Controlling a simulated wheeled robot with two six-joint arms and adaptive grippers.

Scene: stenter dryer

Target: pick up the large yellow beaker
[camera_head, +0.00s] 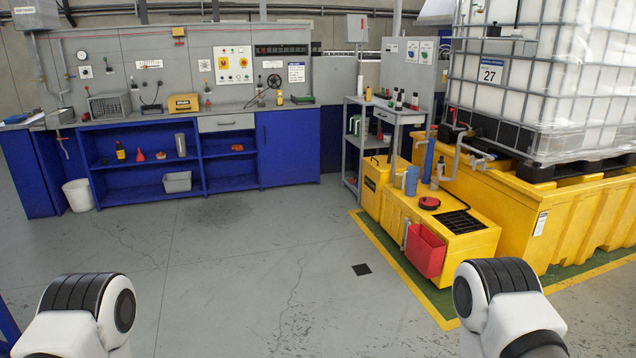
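I cannot make out a large yellow beaker for certain. A small yellow upright thing (279,97) stands on the workbench, right of a handwheel, too small to tell its kind. A clear grey cylinder (180,145) stands on the blue shelf below the bench. Only white and black links of my two arms show at the bottom left and bottom right. Both grippers are out of view.
The workbench (228,123) with blue cabinets lines the back wall. The grey cart (397,112) stands right of it. A yellow tank unit (455,240) with a red bin (425,251) and a caged container (560,80) block the right. The middle floor is clear.

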